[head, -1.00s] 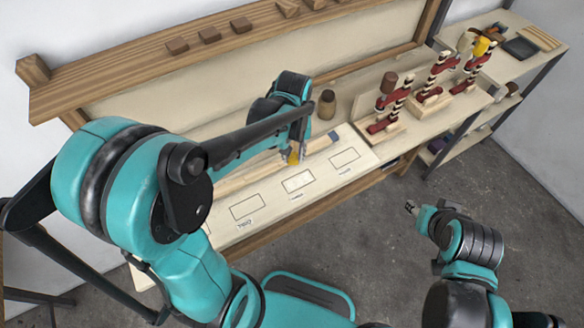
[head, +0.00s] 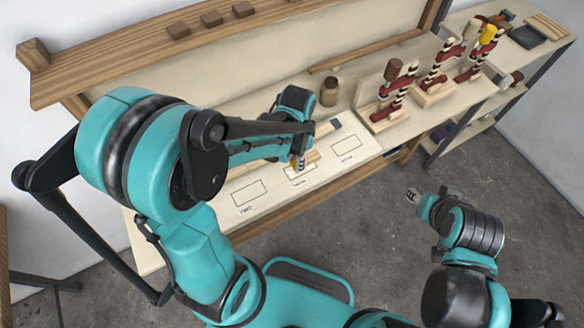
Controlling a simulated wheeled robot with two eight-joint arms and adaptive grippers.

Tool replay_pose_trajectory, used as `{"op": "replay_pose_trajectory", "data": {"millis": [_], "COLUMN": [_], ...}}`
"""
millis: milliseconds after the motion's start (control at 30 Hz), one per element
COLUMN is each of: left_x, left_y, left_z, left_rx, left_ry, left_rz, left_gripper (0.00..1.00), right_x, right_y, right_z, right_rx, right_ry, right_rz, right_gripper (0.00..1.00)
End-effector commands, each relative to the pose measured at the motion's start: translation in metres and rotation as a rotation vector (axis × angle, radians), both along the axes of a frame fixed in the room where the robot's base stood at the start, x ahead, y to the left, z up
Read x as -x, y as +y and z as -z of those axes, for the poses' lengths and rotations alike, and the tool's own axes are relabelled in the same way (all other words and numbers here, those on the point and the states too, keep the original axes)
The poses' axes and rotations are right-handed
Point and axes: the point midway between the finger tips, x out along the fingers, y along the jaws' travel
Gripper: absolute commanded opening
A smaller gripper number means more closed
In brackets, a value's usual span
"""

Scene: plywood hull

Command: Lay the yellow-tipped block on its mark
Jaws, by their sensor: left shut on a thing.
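A pale wooden block with a yellow tip (head: 293,163) is in my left gripper (head: 300,160). The gripper is shut on it over the middle outlined mark (head: 300,176) on the pale board. The gripper and block cover part of that mark, and I cannot tell whether the block touches the board. Two other outlined marks show, one to the left (head: 249,193) and one to the right (head: 347,145), both bare. My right gripper (head: 412,196) is far from the board, over the floor at the right. It is too small to tell open from shut.
A blue-tipped block (head: 335,124) lies behind the marks. A brown jar (head: 329,91) stands further back. Red clamp stands (head: 390,95) fill the bench to the right. A wooden shelf with small blocks (head: 210,19) runs above the bench.

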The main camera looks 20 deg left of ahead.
Motion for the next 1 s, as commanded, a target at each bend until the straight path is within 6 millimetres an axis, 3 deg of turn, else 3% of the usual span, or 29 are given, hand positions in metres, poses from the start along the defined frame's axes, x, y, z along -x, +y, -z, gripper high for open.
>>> {"op": "replay_pose_trajectory", "data": {"millis": [133,267,500,867,900,967,1000], "left_x": [-0.002,-0.002,-0.003,-0.002,-0.002,-0.002,-0.002], "left_y": [0.013,0.015,0.015,0.014,0.014,0.014,0.014], "left_z": [0.008,0.017,0.050,0.053,0.052,0.051,0.051], "left_rx": [0.000,0.000,0.000,0.000,0.000,0.000,0.000], "left_ry": [0.000,0.000,0.000,0.000,0.000,0.000,0.000], "left_rz": [-0.002,-0.001,-0.001,-0.001,-0.001,-0.001,-0.001], "left_gripper": [0.00,0.00,0.00,0.00,0.33,0.46,0.46], "right_x": [0.000,0.000,0.000,0.000,0.000,0.000,0.000], "right_y": [0.000,0.000,0.000,0.000,0.000,0.000,0.000], "right_z": [0.004,0.008,0.021,0.024,0.023,0.023,0.023], "right_rx": [0.000,0.000,0.000,0.000,0.000,0.000,0.000], "right_ry": [0.000,0.000,0.000,0.000,0.000,0.000,0.000], "right_rz": [0.000,0.000,0.000,0.000,0.000,0.000,0.000], "right_gripper": [0.40,0.40,0.40,0.40,0.40,0.40,0.40]}}
